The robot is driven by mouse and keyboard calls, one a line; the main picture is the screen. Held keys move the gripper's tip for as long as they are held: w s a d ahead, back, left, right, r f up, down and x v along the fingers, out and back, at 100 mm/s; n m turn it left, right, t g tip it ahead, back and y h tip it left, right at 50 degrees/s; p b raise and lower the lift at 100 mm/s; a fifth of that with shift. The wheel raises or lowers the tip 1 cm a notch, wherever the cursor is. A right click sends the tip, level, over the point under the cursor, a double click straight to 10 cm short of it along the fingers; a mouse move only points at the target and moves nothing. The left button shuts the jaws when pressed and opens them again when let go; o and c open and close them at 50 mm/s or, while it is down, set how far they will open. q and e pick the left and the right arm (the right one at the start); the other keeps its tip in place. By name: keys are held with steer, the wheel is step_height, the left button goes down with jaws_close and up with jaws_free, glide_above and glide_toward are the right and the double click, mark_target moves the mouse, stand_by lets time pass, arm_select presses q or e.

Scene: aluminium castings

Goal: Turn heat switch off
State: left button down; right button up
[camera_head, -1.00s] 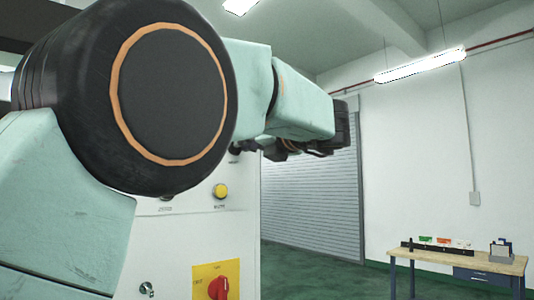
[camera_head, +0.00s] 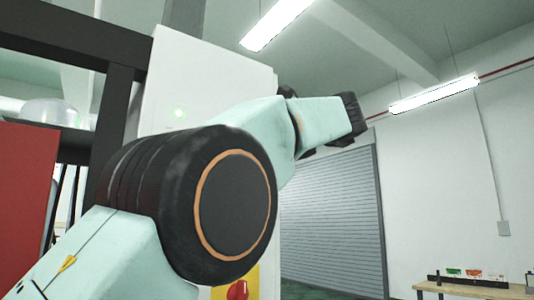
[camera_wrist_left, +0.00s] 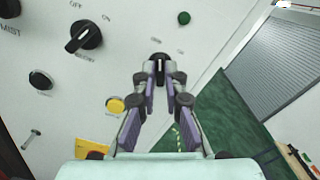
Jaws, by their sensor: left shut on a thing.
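My left gripper (camera_wrist_left: 160,82) reaches up to a white cabinet panel (camera_wrist_left: 135,30) in the left wrist view. Its two fingers are closed around a black knob (camera_wrist_left: 159,62) with a white line along it. The label by this knob is too small to read. A larger black rotary switch (camera_wrist_left: 85,37), marked OFF and ON, is to its left. In the head view the white cabinet (camera_head: 215,75) stands behind my left arm, and the held knob is hidden. My right gripper is not in view.
The panel also carries a yellow button (camera_wrist_left: 115,105), a black button (camera_wrist_left: 40,79) and a green button (camera_wrist_left: 183,18). A workbench (camera_head: 470,290) stands far right, with open floor between.

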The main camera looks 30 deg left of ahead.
arm_select(q)
steer(key=shift+a+f+n, duration=0.1)
steer(key=shift+f+n, duration=0.05)
steer(key=shift+n, duration=0.25)
